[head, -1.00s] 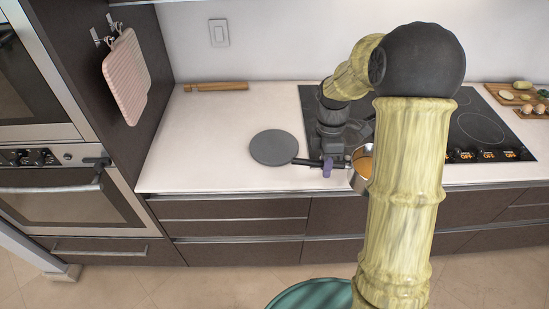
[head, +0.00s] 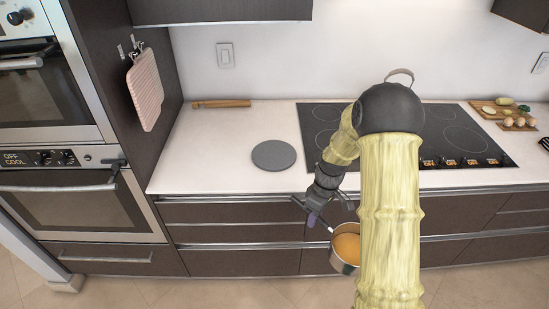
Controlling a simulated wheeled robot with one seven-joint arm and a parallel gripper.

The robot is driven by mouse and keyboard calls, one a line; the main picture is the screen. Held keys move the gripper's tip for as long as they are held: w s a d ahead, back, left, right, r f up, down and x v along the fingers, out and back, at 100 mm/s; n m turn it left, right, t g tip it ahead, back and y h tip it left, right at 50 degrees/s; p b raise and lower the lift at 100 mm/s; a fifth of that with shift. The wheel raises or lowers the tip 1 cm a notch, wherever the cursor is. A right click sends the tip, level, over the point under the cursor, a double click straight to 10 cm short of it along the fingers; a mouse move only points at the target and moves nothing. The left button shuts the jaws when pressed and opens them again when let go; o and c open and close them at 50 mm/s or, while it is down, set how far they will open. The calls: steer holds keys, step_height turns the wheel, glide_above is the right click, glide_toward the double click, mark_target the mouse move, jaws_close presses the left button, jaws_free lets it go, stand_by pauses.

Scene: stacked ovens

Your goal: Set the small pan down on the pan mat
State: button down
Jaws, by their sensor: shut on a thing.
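The small pan (head: 345,248) is a metal pan holding an orange-brown liquid. It hangs in front of the drawers, off the counter, partly hidden by my arm. My gripper (head: 316,214) is shut on the pan's handle, just up and left of the pan. The fingertips are small and hard to make out. The pan mat (head: 274,155) is a flat grey disc lying bare on the white counter, up and left of my gripper and apart from the pan.
The black cooktop (head: 316,122) lies right of the mat. A wooden rolling pin (head: 221,104) lies at the back. A board with food (head: 503,113) is far right. Stacked ovens (head: 60,180) stand left. Counter around the mat is clear.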

step_height(320, 180, down, 12)
steer(key=s+d+m+t, duration=0.1)
steer(key=m, duration=0.9)
steer(key=shift+s+d+t, duration=0.2)
steer(key=shift+d+t, duration=0.1)
steer(key=shift+d, duration=0.05)
